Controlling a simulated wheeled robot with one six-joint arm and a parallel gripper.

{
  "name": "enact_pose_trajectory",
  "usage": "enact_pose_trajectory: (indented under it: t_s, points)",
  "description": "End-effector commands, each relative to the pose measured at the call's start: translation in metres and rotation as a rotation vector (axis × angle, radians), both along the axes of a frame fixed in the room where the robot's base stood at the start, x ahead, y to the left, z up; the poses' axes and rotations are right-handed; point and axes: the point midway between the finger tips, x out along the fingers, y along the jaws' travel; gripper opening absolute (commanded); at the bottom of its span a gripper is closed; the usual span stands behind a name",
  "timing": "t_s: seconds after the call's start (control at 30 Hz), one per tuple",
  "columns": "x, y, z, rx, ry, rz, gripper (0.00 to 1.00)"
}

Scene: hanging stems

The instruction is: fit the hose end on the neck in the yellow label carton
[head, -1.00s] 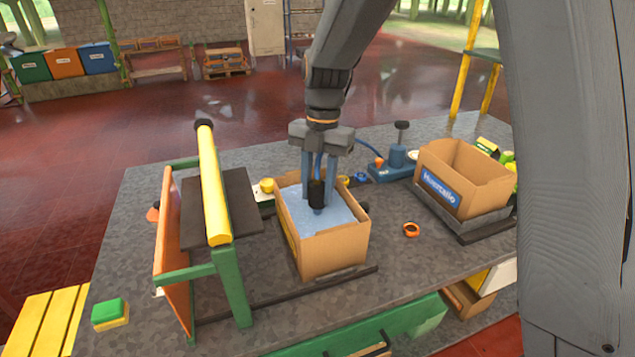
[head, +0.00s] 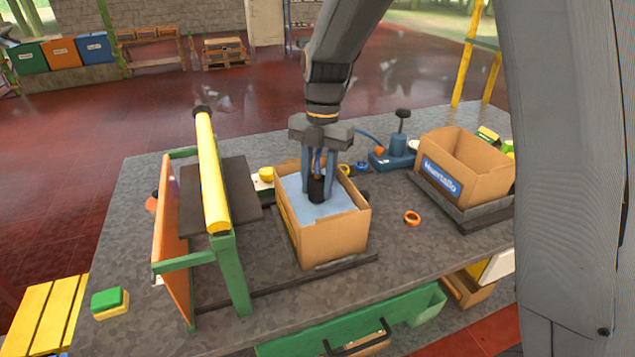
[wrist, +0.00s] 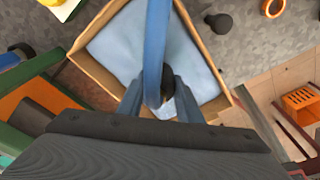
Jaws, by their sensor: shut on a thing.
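The carton (head: 335,241) stands on the table below my gripper, open at the top; a yellow label (head: 285,212) shows edge-on on its left side. A pale blue bag (head: 335,204) fills it. My gripper (head: 317,188) points down into the carton, its fingers shut on the black hose end (head: 316,190), which is upright low over the middle of the bag. In the wrist view the blue hose (wrist: 157,50) crosses in front of the fingers. The neck is hidden under the hose end, so I cannot tell whether the hose end is seated on it.
A blue pump (head: 396,153) with a black knob stands behind right. A second carton (head: 468,170) with a blue label sits at the right. A green frame with a yellow bar (head: 212,178) rises close on the left. An orange ring (head: 412,218) lies on bare table between the cartons.

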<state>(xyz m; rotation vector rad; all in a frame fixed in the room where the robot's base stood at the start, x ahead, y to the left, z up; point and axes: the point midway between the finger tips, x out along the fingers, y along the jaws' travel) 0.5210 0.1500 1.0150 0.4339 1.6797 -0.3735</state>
Motion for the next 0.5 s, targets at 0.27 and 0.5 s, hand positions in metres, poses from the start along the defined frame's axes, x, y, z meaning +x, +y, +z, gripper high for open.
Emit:
enact_pose_trajectory:
  t_s: [0.27,0.5]
  points:
    - [0.0001,0.0000,-0.0009,0.000,0.000,0.000,0.03]
    - [0.0001,0.0000,-0.0042,0.000,0.000,0.000,0.03]
